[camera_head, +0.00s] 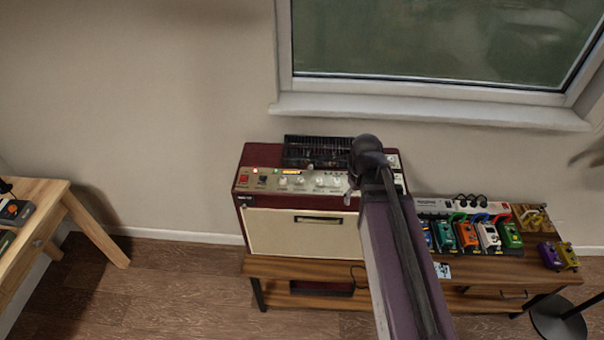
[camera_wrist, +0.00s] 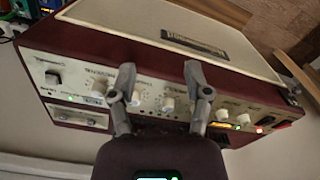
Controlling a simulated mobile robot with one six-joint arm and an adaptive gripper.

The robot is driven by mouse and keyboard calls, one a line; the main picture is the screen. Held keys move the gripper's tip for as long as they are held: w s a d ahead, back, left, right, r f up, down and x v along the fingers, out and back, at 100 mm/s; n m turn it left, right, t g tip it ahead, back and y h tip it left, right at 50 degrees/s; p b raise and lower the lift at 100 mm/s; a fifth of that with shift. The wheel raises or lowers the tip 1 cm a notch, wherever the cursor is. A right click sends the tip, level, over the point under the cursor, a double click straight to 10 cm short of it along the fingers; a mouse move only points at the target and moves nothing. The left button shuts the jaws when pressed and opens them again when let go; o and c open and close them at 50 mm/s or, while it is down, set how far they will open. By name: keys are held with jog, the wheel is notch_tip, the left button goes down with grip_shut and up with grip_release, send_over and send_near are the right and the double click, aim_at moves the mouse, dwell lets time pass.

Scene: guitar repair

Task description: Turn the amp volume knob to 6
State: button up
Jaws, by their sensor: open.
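The dark red amp (camera_head: 305,228) with a cream front stands on a low wooden bench. Its control panel has several white knobs (camera_head: 299,181); the labels are too small to read, so I cannot tell which is volume or where any points. My gripper (camera_wrist: 162,84) is open over the panel in the wrist view. I cannot tell whether the fingers touch a knob. In the head view my arm hides the panel's right part.
The wooden bench (camera_head: 475,298) also carries a board of coloured pedals (camera_head: 467,236) right of the amp. A window sill (camera_head: 420,110) is above. A wooden table (camera_head: 40,195) stands at far left, with open floor between.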

jog(key=w+a+r+n+p, duration=0.5)
jog(key=w+a+r+n, duration=0.15)
jog(key=a+n, duration=0.2)
notch_tip(320, 180, up, 3)
jog(key=n+p, duration=0.4)
jog(key=n, duration=0.4)
send_over(301, 179)
jog(key=shift+r, duration=0.15)
jog(key=shift+f+b, duration=0.25)
jog(key=shift+b, duration=0.05)
notch_tip(301, 179, down, 13)
jog(key=b, duration=1.3)
jog(key=shift+f, duration=0.15)
grip_shut()
